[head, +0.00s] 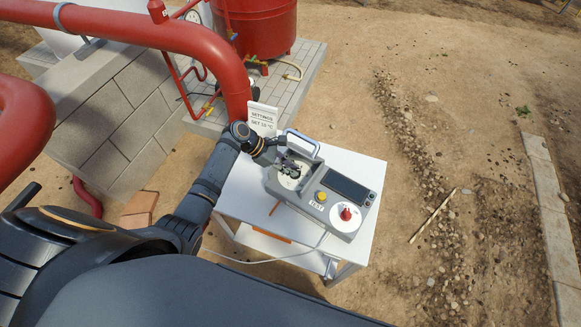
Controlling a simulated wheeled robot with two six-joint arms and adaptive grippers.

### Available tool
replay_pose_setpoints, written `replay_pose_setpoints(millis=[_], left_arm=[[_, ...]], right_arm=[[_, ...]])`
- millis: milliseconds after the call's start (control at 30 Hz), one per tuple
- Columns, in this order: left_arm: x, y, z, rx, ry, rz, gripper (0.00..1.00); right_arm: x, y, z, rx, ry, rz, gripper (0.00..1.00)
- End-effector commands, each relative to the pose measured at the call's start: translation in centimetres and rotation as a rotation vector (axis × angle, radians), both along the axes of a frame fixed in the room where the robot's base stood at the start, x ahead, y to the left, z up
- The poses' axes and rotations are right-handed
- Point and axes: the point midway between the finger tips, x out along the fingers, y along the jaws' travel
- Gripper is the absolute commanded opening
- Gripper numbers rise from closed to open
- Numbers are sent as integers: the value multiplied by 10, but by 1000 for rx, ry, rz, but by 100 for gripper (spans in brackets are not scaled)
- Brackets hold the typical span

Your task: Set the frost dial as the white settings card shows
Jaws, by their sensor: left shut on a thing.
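A grey control box (277,187) sits on a white table. The white settings card (263,117) stands behind it, with "SETTINGS" and a "SET" line in °C; the number is too small to read surely. My left gripper (291,170) reaches down over a round pale dial (288,183) at the box's left end, which I take for the frost dial. It is shut on the dial's knob, which the fingers mostly hide. The dial's marks and pointer cannot be read. My right gripper is not in view.
The box also carries a dark display (345,185), a yellow button (321,196), a red knob (346,214) on a white disc, and a pale handle (303,143) at the back. A red pipe (205,50) runs close behind my left arm. Bare table (365,168) lies at right.

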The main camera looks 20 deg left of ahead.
Motion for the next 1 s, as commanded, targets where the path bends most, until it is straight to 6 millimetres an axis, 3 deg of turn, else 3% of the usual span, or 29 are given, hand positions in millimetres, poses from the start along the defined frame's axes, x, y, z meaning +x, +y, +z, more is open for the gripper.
replay_pose_setpoints(millis=[133, 167, 333, 667, 1000], left_arm=[[0, 0, 0, -1, 0, 0, 0], [0, 0, 0, -1, -1, 1, 16], [0, 0, 0, -1, 0, 1, 38], [0, 3, 2, 1, 0, 2, 38], [-12, 54, 53, 6, -1, 1, 38]], right_arm=[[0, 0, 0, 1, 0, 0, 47], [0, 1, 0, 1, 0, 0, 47], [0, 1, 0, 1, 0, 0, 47], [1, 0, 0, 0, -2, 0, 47], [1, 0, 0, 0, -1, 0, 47]])
